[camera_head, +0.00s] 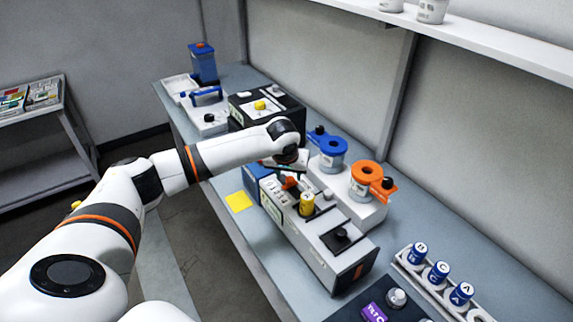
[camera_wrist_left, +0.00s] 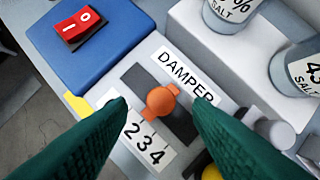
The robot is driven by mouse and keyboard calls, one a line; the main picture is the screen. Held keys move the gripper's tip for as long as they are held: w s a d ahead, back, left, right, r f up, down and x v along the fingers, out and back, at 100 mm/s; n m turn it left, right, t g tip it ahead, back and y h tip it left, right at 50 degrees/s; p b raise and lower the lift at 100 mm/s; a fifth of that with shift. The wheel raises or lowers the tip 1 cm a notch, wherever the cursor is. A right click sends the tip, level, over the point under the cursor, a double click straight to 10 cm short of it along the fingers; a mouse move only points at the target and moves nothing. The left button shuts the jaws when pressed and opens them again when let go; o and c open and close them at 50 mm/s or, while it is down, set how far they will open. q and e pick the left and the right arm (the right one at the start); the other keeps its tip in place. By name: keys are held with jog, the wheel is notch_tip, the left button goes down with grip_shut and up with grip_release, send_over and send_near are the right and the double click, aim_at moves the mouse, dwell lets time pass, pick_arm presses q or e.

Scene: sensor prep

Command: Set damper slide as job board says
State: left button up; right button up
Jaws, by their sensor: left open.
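The damper slide's orange knob (camera_wrist_left: 160,101) sits in a dark slot (camera_wrist_left: 185,128) beside the DAMPER label (camera_wrist_left: 187,76). Its lower tab points toward the number strip (camera_wrist_left: 146,143), roughly by the 2; the exact mark is unclear. The 2, 3 and 4 are readable; the 1 is not seen there. My left gripper (camera_wrist_left: 160,103) is open, its green fingers on either side of the knob with gaps between. In the head view the knob (camera_head: 290,183) shows on the white unit (camera_head: 322,240), under my left gripper (camera_head: 287,166). No readable damper instruction shows. My right gripper is out of view.
A blue box with a red rocker switch (camera_wrist_left: 83,22) adjoins the slide. A yellow knob (camera_head: 307,203) and black knob (camera_head: 342,235) stand nearby on the unit. Blue (camera_head: 332,148) and orange (camera_head: 367,174) lidded pots stand behind.

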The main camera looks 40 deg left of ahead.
pick_arm(q)
jog(key=b+v, duration=0.2)
jog(key=v, duration=0.7)
jog(key=shift+f, duration=0.1)
